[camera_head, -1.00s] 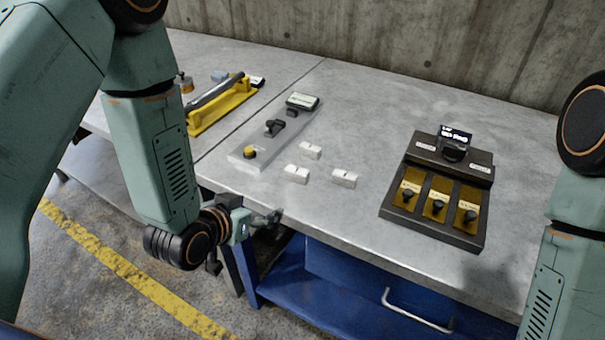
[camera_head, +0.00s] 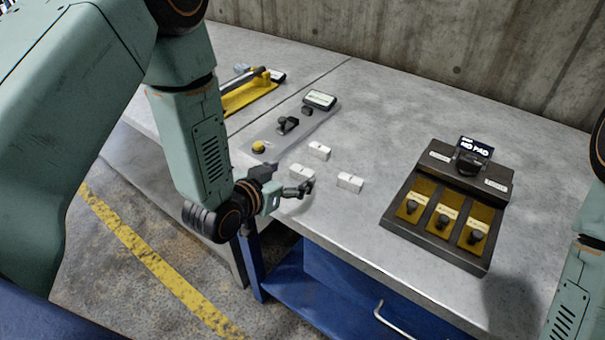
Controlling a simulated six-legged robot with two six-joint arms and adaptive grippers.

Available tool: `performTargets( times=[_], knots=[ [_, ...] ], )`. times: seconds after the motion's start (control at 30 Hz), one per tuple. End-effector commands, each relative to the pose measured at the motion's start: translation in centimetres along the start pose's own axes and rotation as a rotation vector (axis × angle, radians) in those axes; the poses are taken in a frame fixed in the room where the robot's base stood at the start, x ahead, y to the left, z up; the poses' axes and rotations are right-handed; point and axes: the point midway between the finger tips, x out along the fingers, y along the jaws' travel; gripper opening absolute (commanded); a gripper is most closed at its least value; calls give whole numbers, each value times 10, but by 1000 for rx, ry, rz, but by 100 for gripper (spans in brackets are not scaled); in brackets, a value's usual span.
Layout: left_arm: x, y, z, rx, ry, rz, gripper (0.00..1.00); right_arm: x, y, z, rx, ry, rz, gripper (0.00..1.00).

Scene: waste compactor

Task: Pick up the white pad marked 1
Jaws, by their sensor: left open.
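Three small white pads lie on the grey table: one at the back (camera_head: 319,150), one at the left (camera_head: 301,172) and one at the right (camera_head: 350,182). Their marks are too small to read, so I cannot tell which is marked 1. My left gripper (camera_head: 304,188) is open and empty at the table's front edge, just in front of the left pad and overlapping its lower part in the view. I cannot tell if it touches the pad. My right gripper is out of view; only part of that arm shows at the right edge.
A dark device (camera_head: 450,205) with several black knobs, yellow plates and a small display stands at the right. A grey plate (camera_head: 285,135) with a yellow button and black knob lies behind the pads. A yellow-framed tool (camera_head: 250,95) is farther left. Clear table lies between pads and device.

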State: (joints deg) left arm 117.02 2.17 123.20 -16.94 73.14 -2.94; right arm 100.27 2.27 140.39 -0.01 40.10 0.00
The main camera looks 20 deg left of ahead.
Motion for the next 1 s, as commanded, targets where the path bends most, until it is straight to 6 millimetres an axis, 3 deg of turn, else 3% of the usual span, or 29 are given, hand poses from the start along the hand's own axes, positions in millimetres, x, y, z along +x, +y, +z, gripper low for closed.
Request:
performTargets(
  times=[0.23, 0.57, 1.0],
  knots=[
    [34, 0, 0, 3, 1, 1, 78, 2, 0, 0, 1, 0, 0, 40],
    [43, 2, -1, 0, -1, -1, 78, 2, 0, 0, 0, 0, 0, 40],
    [42, 2, -1, 0, -1, -1, 43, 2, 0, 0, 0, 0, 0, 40]
  ],
)
